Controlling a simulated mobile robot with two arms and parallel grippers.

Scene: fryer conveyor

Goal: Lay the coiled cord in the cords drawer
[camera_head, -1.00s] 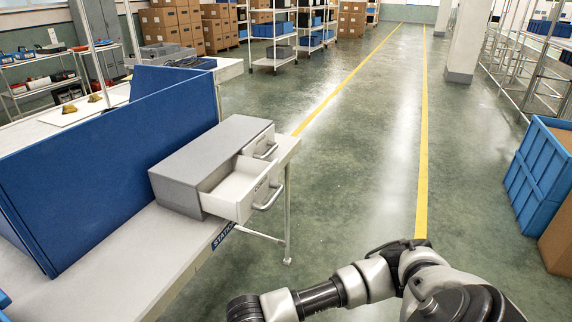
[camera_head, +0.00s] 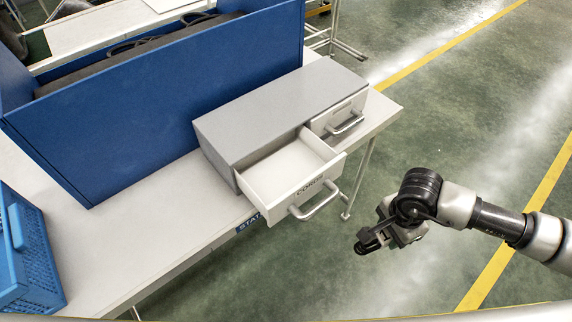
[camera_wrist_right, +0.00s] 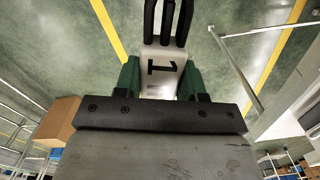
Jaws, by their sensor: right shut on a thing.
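The cords drawer (camera_head: 297,197), white with a grey handle and a "CORDS" label, is pulled out of a grey cabinet (camera_head: 275,105) on the workbench. Its visible inside looks empty. My right gripper (camera_head: 376,240) is to the right of the drawer, apart from it, over the floor beyond the bench edge. In the right wrist view, my right gripper (camera_wrist_right: 162,78) is shut on the coiled cord (camera_wrist_right: 166,22), black loops with a white band marked "1" between the green fingers. In the head view the cord is hard to make out against the dark gripper. My left gripper is not in view.
A second drawer (camera_head: 340,117) beside the cords drawer is shut. A tall blue panel (camera_head: 170,100) stands behind the cabinet. A blue crate (camera_head: 30,255) is at the bench's left. The workbench top (camera_head: 150,225) is mostly bare in front.

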